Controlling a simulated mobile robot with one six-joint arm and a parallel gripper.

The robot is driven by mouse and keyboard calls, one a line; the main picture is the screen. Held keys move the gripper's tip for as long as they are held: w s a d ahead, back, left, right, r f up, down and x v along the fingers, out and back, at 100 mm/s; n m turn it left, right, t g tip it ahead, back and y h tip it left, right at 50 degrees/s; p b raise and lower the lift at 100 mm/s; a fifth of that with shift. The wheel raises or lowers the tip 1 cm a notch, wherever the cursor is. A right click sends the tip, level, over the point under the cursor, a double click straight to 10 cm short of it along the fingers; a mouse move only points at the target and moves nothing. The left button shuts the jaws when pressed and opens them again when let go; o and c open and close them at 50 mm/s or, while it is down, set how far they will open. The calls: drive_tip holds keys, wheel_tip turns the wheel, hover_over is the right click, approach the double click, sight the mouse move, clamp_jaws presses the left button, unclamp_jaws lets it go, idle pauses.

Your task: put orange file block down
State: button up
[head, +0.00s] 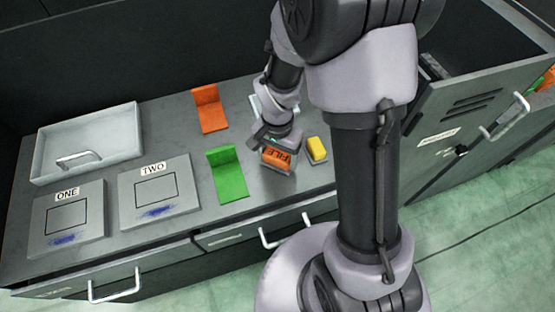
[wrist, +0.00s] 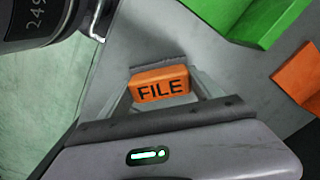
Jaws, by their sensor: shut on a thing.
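The orange block marked FILE (head: 277,157) is over the front of the grey worktop, near its front edge. My gripper (head: 275,149) is above and around it, shut on it. In the wrist view the FILE block (wrist: 160,90) sits between the two fingers, its lettering facing the camera. A grey raised edge shows just beyond the block there. I cannot tell whether the block touches the surface beneath it.
A yellow block (head: 317,149) stands close on the right. A green bracket (head: 228,178) and an orange bracket (head: 210,112) are to the left. Plates ONE (head: 66,216) and TWO (head: 155,190) and a grey tray (head: 115,127) lie further left.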

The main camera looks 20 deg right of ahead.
drive_tip(key=shift+f, duration=0.55)
drive_tip(key=o, duration=1.3)
wheel_tip(320, 180, up, 16)
drive_tip(key=p, duration=0.6)
wheel_tip(320, 180, up, 10)
drive_tip(key=f+n+t+y, duration=0.1)
drive_tip(key=n+t, duration=0.1)
drive_tip(key=t, duration=0.1)
hover_over(276, 157)
drive_tip(key=s+a, duration=0.1)
drive_tip(key=s, duration=0.4)
drive_tip(key=s+r+n+t, duration=0.1)
drive_tip(key=s+r, duration=0.1)
drive_tip(key=s+a+r+t, duration=0.1)
drive_tip(key=s, duration=0.2)
drive_tip(key=s+a+r+n+y, duration=0.1)
drive_tip(key=s+r, duration=0.1)
drive_tip(key=shift+s+a+r+n+t, duration=0.2)
drive_tip(key=shift+r+n+t, duration=0.1)
drive_tip(key=shift+r+t, duration=0.1)
